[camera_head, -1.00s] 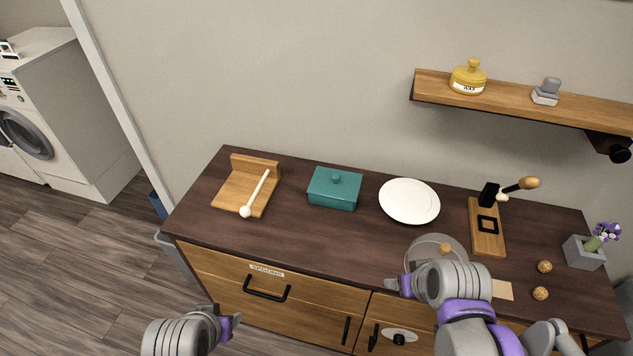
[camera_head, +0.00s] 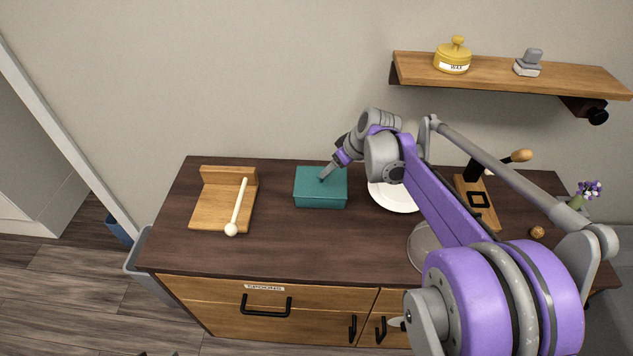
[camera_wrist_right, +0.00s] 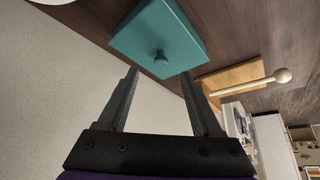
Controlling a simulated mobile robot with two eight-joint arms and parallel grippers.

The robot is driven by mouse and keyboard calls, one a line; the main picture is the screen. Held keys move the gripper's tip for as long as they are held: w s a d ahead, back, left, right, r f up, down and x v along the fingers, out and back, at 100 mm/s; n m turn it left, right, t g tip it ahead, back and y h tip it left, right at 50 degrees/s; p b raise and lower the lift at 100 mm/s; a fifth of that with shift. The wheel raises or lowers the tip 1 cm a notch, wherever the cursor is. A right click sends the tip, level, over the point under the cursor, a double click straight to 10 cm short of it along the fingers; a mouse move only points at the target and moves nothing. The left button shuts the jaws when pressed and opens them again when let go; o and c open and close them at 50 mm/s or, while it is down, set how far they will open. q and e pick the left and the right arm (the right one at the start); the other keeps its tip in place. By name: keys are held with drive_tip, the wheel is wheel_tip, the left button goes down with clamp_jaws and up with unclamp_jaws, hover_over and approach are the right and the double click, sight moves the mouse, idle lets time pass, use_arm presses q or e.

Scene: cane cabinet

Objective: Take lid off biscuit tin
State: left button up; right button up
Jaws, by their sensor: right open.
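The biscuit tin is a teal rectangular box (camera_head: 320,196) on the dark counter, left of the white plate. Its flat teal lid (camera_head: 308,176) is on it, with a small round knob that shows in the right wrist view (camera_wrist_right: 160,60). My right gripper (camera_head: 324,176) reaches down from the right to the top of the lid and covers the knob in the head view. In the right wrist view my right gripper (camera_wrist_right: 162,75) is open, its two fingers apart with the knob between or just beyond the tips. Contact cannot be told. My left gripper is out of view.
A wooden board (camera_head: 212,208) with a pale round-headed stick (camera_head: 238,205) lies left of the tin. The white plate (camera_head: 393,198) is close on the right, partly behind my arm. A shelf (camera_head: 500,78) with a yellow pot (camera_head: 453,58) hangs above right. The counter before the tin is clear.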

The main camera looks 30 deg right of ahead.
sight(309, 184)
drive_tip(key=x, duration=0.7)
drive_tip(key=shift+w+a+r, duration=0.2)
drive_tip(key=shift+w+r, duration=0.05)
drive_tip(key=shift+w, duration=0.15)
drive_tip(key=shift+s, duration=0.1)
clamp_jaws()
